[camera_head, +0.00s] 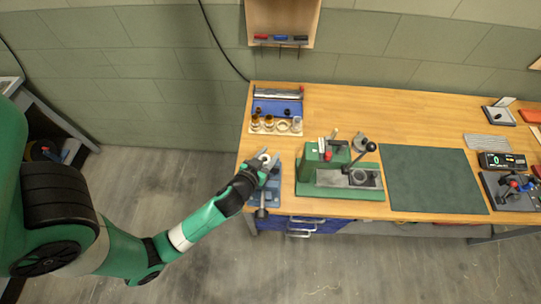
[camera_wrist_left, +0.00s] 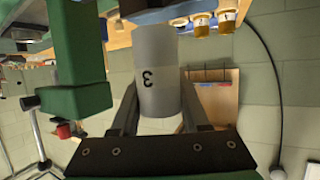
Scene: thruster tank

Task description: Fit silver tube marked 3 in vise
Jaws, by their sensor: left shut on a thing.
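My left gripper (camera_head: 268,163) is at the left end of the workbench, above the blue vise (camera_head: 270,190). It is shut on the silver tube (camera_wrist_left: 157,65), which bears a black 3 and sits between the two fingers in the left wrist view. In the head view the tube shows as a small pale ring (camera_head: 264,157) at the gripper's tip. A blue part (camera_wrist_left: 165,13) lies at the tube's far end in the wrist view; whether they touch I cannot tell. The arm and gripper hide much of the vise. My right gripper is not in view.
A green press (camera_head: 340,178) stands close to the right of the vise. Behind the vise, a rack (camera_head: 277,127) holds brass-coloured and pale tubes, next to a blue tray (camera_head: 278,107). A dark green mat (camera_head: 432,180) lies clear further right.

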